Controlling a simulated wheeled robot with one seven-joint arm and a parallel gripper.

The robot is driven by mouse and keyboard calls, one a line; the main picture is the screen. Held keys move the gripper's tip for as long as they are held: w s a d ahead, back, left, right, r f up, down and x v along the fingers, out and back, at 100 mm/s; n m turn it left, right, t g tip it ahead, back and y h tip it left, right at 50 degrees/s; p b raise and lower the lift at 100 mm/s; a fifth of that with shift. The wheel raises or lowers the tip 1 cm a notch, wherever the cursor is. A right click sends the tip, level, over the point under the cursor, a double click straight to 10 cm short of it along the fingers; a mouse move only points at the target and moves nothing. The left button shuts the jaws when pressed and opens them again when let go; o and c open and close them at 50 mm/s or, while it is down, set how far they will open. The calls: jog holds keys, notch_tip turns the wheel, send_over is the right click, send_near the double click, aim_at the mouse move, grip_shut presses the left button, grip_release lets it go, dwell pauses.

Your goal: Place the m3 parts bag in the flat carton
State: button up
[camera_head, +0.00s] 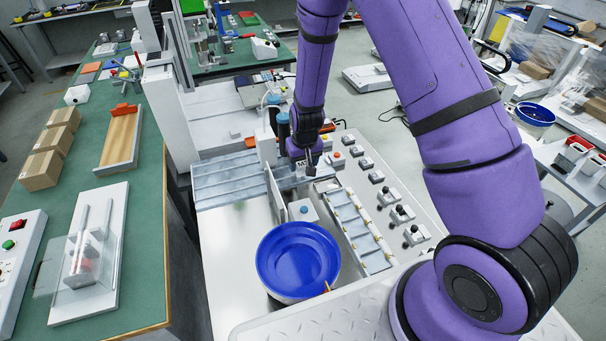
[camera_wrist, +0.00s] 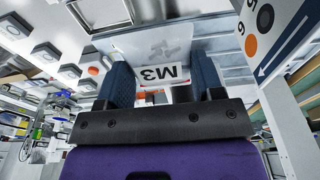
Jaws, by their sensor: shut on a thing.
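The bag's label also shows small in the head view (camera_head: 301,169). I cannot make out the bag's contents. I cannot tell for sure which thing is the flat carton. A shallow tan tray with pale sides and an orange piece (camera_head: 121,140) lies on the green bench at left, well away from my gripper.
Several brown boxes (camera_head: 41,171) stand on the left bench (camera_head: 132,215). A blue bowl (camera_head: 298,259) is below my gripper, with a ribbed grey tray (camera_head: 225,182) to the left and a row of control buttons (camera_head: 376,177) to the right. Another brown box (camera_head: 534,70) is at upper right.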

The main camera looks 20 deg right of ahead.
aim_at(305, 162)
notch_tip(305, 162, up, 5)
jog(key=shift+r, duration=0.1)
jog(key=shift+d, duration=0.35)
jog(key=d+f, duration=0.2)
jog(key=d, duration=0.4)
jog(key=shift+w+f, duration=0.15)
jog(key=shift+f, duration=0.25)
